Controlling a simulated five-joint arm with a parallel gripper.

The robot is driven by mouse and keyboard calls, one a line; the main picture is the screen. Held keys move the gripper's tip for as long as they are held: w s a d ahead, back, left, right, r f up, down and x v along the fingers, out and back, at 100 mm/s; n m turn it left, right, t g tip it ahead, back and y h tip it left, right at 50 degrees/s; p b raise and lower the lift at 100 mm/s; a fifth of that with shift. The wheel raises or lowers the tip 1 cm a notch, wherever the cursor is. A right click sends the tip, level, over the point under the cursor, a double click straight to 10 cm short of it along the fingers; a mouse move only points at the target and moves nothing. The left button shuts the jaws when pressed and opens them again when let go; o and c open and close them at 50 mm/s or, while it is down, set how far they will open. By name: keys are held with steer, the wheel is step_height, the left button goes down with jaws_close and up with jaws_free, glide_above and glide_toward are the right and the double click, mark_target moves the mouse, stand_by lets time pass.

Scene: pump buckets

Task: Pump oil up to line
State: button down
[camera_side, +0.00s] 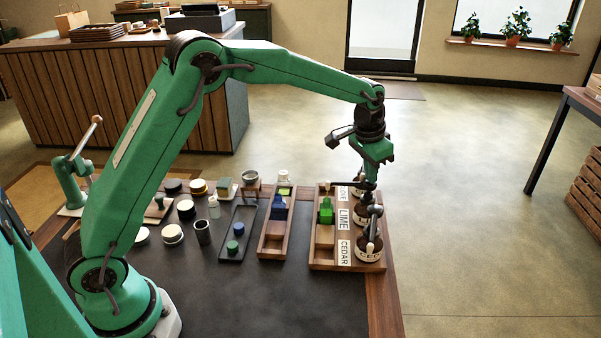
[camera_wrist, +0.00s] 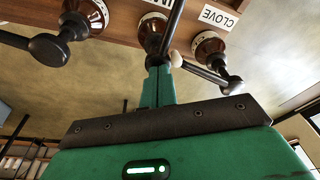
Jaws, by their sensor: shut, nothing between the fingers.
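A wooden rack (camera_side: 318,259) on the table's right holds three brown pump jars in a column. The front cedar jar (camera_side: 369,247) stands beside the label CEDAR (camera_side: 345,251); the middle jar (camera_side: 366,219) is beside LIME (camera_side: 344,219). The back jar is partly hidden by my gripper (camera_side: 369,183), which points down, shut and empty, above the back and middle jars. In the wrist view, the clove jar (camera_wrist: 209,45) is beside the CLOVE label (camera_wrist: 218,17). The closed fingers (camera_wrist: 158,68) show below the middle jar; contact with a pump cannot be told. Oil levels and lines are not visible.
A green bottle (camera_side: 326,211) stands in the rack's left side. A blue bottle (camera_side: 279,209) stands in a wooden tray (camera_side: 270,252) to the left. A dark tray (camera_side: 231,257), cups and small jars stand farther left. The front of the table is clear.

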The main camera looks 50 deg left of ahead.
steer(key=shift+f, duration=0.4)
steer(key=shift+r, duration=0.15)
stand_by(0.4)
steer(key=shift+r, duration=1.7)
steer(key=shift+r, duration=0.1)
step_height(320, 180, up, 5)
steer(key=shift+f, duration=0.1)
